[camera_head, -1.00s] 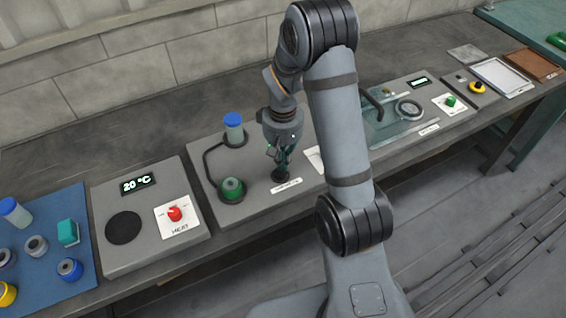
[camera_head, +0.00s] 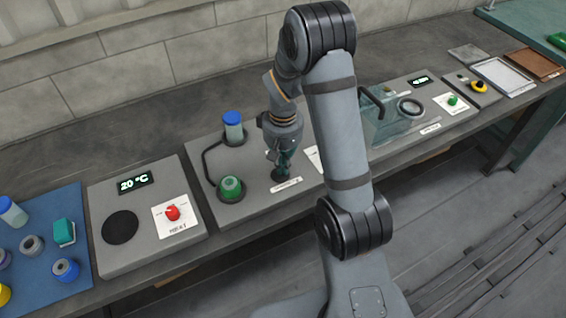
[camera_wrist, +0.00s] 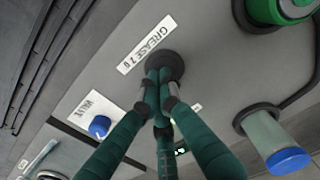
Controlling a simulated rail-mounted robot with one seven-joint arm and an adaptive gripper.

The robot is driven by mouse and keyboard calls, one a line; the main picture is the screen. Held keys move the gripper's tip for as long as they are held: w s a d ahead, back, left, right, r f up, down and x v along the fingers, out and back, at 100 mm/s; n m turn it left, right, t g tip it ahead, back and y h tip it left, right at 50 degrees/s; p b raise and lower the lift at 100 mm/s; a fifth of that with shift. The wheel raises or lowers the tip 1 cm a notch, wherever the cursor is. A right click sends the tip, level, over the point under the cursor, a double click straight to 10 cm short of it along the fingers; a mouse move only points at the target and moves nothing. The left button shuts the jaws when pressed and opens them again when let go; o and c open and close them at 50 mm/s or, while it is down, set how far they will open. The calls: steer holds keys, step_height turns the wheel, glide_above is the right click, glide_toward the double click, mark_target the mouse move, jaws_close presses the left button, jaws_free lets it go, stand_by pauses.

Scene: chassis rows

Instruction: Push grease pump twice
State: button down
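The grease pump is a small black round part (camera_head: 283,177) on the grey panel, beside a white label (camera_head: 286,186). In the wrist view the pump's black disc (camera_wrist: 173,62) lies next to the label (camera_wrist: 146,44), which reads "GREASE" and a figure. My gripper (camera_head: 281,170) points down over the pump. Its dark green fingers meet at their tips (camera_wrist: 158,78), closed with nothing visible between them. The tips overlap the disc's edge in the wrist view and hide part of the pump. Whether they touch it or hover just above, I cannot tell.
A green knob (camera_head: 230,187) and a blue-capped bottle (camera_head: 233,127) stand left of the pump, with a black curved tube beside them. A heater panel (camera_head: 150,241) reading 20 °C and a blue mat (camera_head: 40,205) with containers lie farther left. My arm hides some panel on the right.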

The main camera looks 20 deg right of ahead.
step_height(320, 180, up, 14)
steer(key=p, duration=0.3)
steer(key=shift+r+p, duration=0.1)
steer(key=shift+p, duration=0.2)
stand_by(0.6)
